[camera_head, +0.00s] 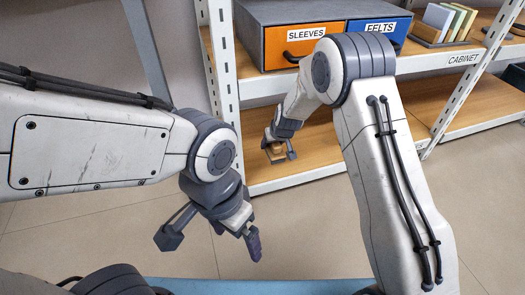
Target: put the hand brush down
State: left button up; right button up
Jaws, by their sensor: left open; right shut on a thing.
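My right gripper (280,150) reaches into the lower bay of the shelf unit, just over the wooden lower shelf (327,145). It is shut on a small tan-brown thing, which looks like the hand brush (272,147). Only a little of the brush shows; the gripper hides the rest. I cannot tell whether the brush touches the shelf board. My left gripper (212,243) is open and empty, hanging over the floor in front of the shelf unit.
Above the lower shelf, an orange SLEEVES drawer (300,42) and a blue FELTS drawer (380,32) sit in a grey case. Upright cards stand in a holder (430,38) to the right. White perforated posts (226,75) frame the bay. The lower shelf looks bare towards the right.

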jog(key=shift+w+a+f, duration=0.15)
jog(key=shift+a+f, duration=0.15)
jog(key=shift+a, duration=0.25)
jog(key=shift+w+a+f, duration=0.1)
jog(key=shift+a+f, duration=0.2)
jog(key=shift+a, duration=0.25)
jog(key=shift+w+a+f+b, duration=0.1)
jog(key=shift+a+f+b, duration=0.35)
jog(key=shift+a, duration=0.2)
notch_tip(320, 180, down, 4)
jog(key=b, duration=0.4)
jog(key=shift+f, duration=0.1)
pick_arm(q)
notch_tip(320, 180, down, 3)
pick_arm(e)
jog(key=shift+r, duration=0.2)
jog(key=shift+f, duration=0.2)
pick_arm(q)
jog(key=shift+f, duration=0.15)
pick_arm(e)
jog(key=o, duration=1.2)
